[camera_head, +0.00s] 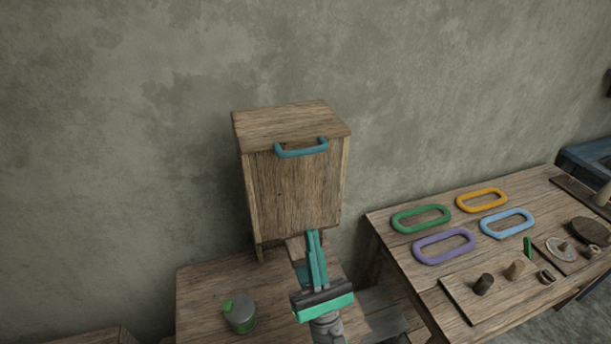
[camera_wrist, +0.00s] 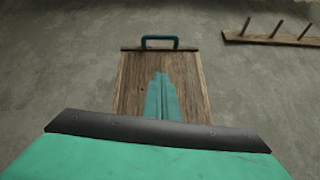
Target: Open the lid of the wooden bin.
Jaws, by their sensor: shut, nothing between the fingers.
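The wooden bin (camera_head: 292,195) is a tall brown box standing against the wall, behind a low table. Its lid (camera_head: 290,118) lies closed on top, with a teal bar handle (camera_head: 302,149) at the front edge. My green gripper (camera_head: 314,238) is shut and empty, in front of the bin and below the handle in the head view. In the wrist view, the shut fingers (camera_wrist: 161,98) overlap the bin's front face (camera_wrist: 133,85), and the handle (camera_wrist: 160,38) shows beyond them at the top. I cannot tell whether the fingertips touch the bin.
The low wooden table (camera_head: 205,290) holds a green and grey can (camera_head: 240,314). A workbench (camera_head: 390,235) at the right carries several coloured oval rings and small wooden parts. A wooden peg rack (camera_wrist: 270,38) shows at the right in the wrist view. The space above the lid is free.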

